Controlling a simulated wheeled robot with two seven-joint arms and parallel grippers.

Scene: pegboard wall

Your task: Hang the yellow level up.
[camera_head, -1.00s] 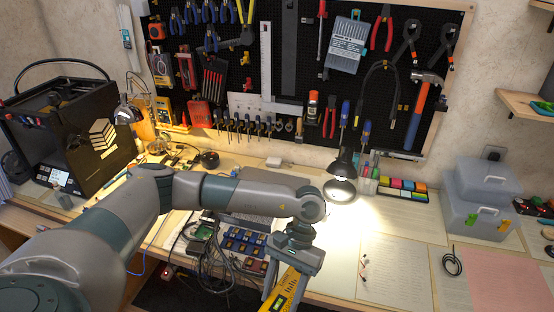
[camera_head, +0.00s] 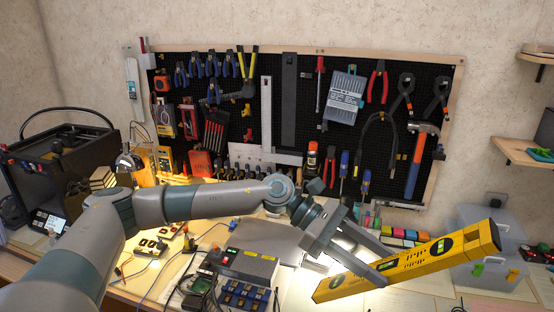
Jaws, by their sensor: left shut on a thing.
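The yellow level (camera_head: 440,257) is in the head view at the lower right, above the desk. It is tilted, with its right end higher and its left end lower. My left gripper (camera_head: 384,266) is shut on it left of its middle, with the two fingers across the level. The pegboard (camera_head: 270,120) stands on the wall behind, full of hanging tools. My right gripper is not in view.
A hammer (camera_head: 418,158), pliers (camera_head: 377,86) and a steel square (camera_head: 267,112) hang on the board. A grey storage box (camera_head: 480,225) stands behind the level's right end. A wall shelf (camera_head: 523,152) juts out at the right. Electronics (camera_head: 245,265) crowd the desk below my arm.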

